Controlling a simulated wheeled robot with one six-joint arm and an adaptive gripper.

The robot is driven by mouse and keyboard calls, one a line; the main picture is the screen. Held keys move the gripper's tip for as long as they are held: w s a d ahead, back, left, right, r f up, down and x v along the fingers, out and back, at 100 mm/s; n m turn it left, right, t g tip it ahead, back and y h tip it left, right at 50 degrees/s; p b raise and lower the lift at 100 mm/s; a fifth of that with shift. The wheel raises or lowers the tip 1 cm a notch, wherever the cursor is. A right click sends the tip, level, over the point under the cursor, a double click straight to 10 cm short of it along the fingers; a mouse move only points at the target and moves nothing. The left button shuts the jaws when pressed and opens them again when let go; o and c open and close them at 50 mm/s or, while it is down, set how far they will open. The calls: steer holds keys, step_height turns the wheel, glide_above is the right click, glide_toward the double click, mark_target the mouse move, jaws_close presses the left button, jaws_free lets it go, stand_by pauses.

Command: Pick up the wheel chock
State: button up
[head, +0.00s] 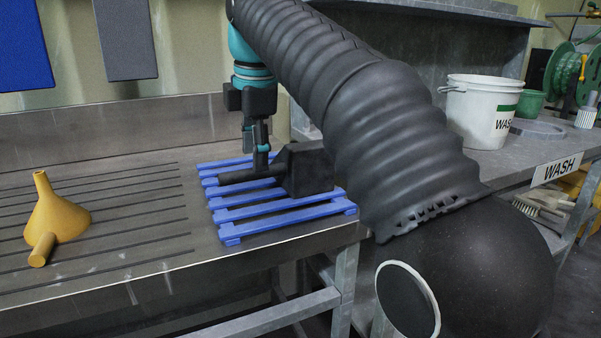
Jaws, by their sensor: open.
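The wheel chock (309,169) is a black block with a dark bar-like handle that sticks out to the left. It rests on a blue slatted rack (232,228) on the metal bench. My gripper (262,164) points down at the handle, just left of the block. Its jaws are open, with a finger in front of or beside the handle; I cannot tell whether they touch it. My arm passes in front of the scene on the right and may hide part of the chock's right end.
A yellow funnel (55,212) lies or stands on the grooved drainboard (130,200) at left. A white WASH pail (482,112) stands on the right bench, with a green container (530,103) behind. The drainboard between funnel and rack is clear. A back wall borders the bench.

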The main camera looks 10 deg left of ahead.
mark_target(253, 173)
steer(key=shift+w+a+f+b, duration=0.2)
steer(key=shift+f+b, duration=0.1)
steer(key=shift+f, duration=0.6)
steer(key=shift+w+a+f+b, duration=0.15)
steer(key=shift+w+f+b, duration=0.1)
steer(key=shift+f, duration=0.6)
steer(key=shift+w+a+f+b, duration=0.2)
steer(key=shift+f+b, duration=0.1)
steer(key=shift+f, duration=0.6)
jaws_close()
steer(key=shift+r, duration=0.1)
